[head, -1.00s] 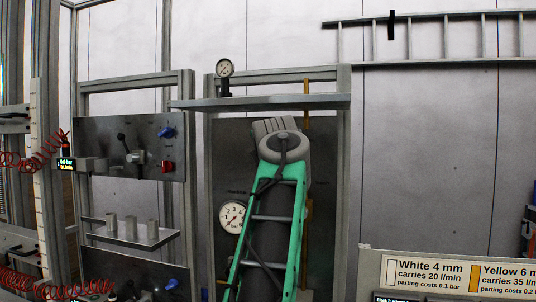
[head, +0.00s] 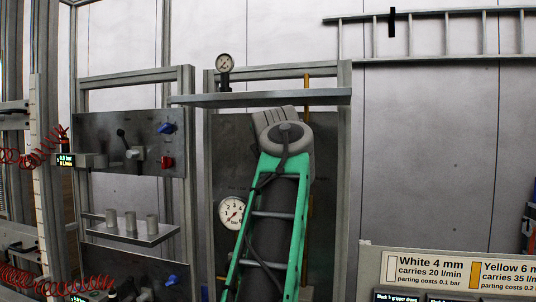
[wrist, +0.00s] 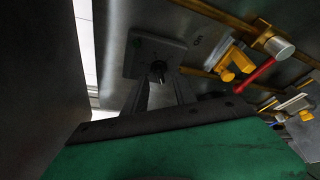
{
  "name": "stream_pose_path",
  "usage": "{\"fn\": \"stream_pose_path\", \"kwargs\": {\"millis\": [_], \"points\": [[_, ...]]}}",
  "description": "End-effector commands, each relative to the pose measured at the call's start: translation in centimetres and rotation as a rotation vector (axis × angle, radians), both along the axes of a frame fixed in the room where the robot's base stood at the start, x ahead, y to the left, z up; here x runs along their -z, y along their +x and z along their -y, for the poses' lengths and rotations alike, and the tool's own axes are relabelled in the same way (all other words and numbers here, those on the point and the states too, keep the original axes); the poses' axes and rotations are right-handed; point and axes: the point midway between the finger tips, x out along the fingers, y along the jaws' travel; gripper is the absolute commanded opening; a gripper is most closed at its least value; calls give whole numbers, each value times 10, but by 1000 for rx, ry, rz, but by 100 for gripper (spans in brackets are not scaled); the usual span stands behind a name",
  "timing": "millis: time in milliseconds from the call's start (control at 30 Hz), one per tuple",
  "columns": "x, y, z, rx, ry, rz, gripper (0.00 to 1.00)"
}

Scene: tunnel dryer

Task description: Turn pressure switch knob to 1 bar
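In the wrist view a grey square box (wrist: 147,55) on a metal panel carries a small dark knob (wrist: 158,70). I take it for the pressure switch, but its scale cannot be read. My gripper (wrist: 162,97) shows two grey fingers with a gap between them. It is open, with the knob in line with the gap; whether the fingertips touch it cannot be told. In the head view my green arm covers the gripper and the knob. A round pressure gauge (head: 232,212) shows left of the arm.
Yellow pipe fittings (wrist: 230,65) and a red lever (wrist: 255,74) lie right of the fingers in the wrist view. A shelf (head: 260,99) with a small gauge (head: 224,63) crosses above my arm. A panel with a blue knob (head: 167,128) stands left.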

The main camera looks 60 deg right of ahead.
Motion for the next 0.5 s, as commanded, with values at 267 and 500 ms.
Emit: {"fn": "stream_pose_path", "kwargs": {"millis": [267,500], "points": [[-9,-26,-44,3,-2,-1,33],[-11,-28,-50,1,-1,-1,33]]}}
